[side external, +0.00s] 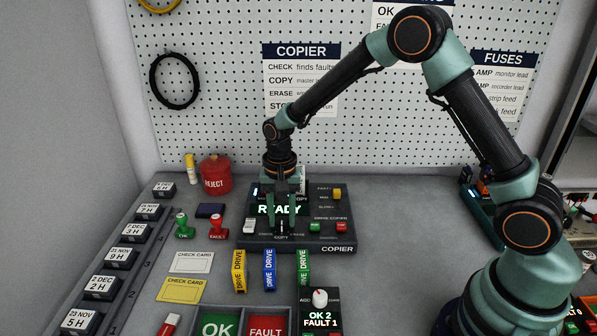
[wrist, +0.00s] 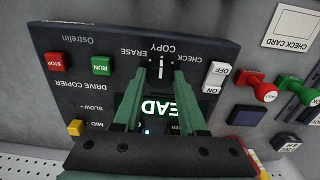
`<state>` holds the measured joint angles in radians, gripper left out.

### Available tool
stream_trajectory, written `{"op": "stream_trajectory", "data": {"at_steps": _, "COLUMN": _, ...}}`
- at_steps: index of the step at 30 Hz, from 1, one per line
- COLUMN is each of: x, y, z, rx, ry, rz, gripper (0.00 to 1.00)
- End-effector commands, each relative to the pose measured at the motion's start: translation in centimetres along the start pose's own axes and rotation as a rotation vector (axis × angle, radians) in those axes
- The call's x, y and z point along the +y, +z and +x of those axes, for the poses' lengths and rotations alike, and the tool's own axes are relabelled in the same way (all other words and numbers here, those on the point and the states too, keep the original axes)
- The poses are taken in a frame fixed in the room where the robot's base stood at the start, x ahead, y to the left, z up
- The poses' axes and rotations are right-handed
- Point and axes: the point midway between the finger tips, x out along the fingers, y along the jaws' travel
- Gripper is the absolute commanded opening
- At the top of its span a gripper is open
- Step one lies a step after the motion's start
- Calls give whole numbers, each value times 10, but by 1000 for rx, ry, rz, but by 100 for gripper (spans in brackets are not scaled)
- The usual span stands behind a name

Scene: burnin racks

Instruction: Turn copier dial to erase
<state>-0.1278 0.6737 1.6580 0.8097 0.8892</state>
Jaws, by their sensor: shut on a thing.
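The copier (side external: 325,245) is a dark panel with a display that reads READY (side external: 297,210); it fills much of the wrist view (wrist: 80,60), upside down. Its dial (wrist: 161,66) is small and dark with a white pointer line, with CHECK, COPY and ERASE printed around it. The line appears to lie toward COPY. My gripper (side external: 281,228) points down at the panel, its green fingers shut on the dial. In the wrist view my gripper (wrist: 161,76) has one fingertip on each side of it. The fingers partly hide the display.
Yellow, blue and green drive tags (side external: 269,270) stand in front of the copier. Stamps (side external: 217,227) and a red reject pot (side external: 216,174) stand left.

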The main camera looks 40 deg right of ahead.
Motion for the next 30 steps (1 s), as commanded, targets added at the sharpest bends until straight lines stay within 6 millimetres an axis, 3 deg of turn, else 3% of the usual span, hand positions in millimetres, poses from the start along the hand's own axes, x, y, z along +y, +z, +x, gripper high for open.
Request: {"op": "stream_trajectory", "data": {"at_steps": 30, "x": 0, "y": 0, "z": -1, "rx": 0, "ry": 0, "rz": -694, "gripper": 0}}
